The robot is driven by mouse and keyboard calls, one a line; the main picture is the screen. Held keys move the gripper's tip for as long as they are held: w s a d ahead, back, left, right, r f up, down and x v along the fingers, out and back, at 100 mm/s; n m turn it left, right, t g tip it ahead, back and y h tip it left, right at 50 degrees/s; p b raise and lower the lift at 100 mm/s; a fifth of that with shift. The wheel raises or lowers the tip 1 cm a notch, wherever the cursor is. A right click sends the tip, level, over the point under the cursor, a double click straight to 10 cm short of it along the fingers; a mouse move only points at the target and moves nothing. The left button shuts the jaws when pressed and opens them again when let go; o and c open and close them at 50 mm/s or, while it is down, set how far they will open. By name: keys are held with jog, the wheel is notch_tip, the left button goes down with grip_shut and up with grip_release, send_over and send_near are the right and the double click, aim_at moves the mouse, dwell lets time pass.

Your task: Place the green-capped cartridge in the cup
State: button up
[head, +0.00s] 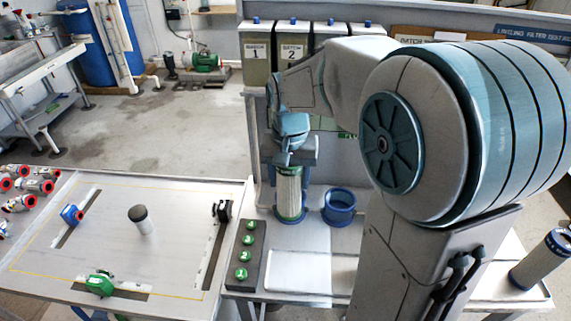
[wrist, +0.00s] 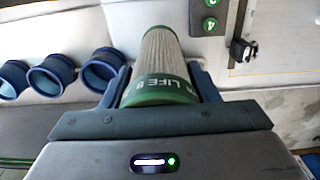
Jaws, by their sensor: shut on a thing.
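The wrist view shows three blue cups in a row at the left (wrist: 100,69).
A dark panel with green numbered buttons (head: 247,257) lies left of the cartridge. A white plate (head: 299,272) lies in front. The left table holds a grey dark-capped cylinder (head: 142,220) and a green clamp-like part (head: 100,283). Numbered bins (head: 258,55) stand behind.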

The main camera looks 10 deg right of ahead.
jog(key=w+d+p, duration=0.2)
jog(key=w, duration=0.5)
notch_tip(320, 180, down, 7)
jog(key=shift+s, duration=0.15)
jog(key=shift+f, duration=0.15)
jog(key=o, duration=1.1)
jog(key=shift+c, duration=0.2)
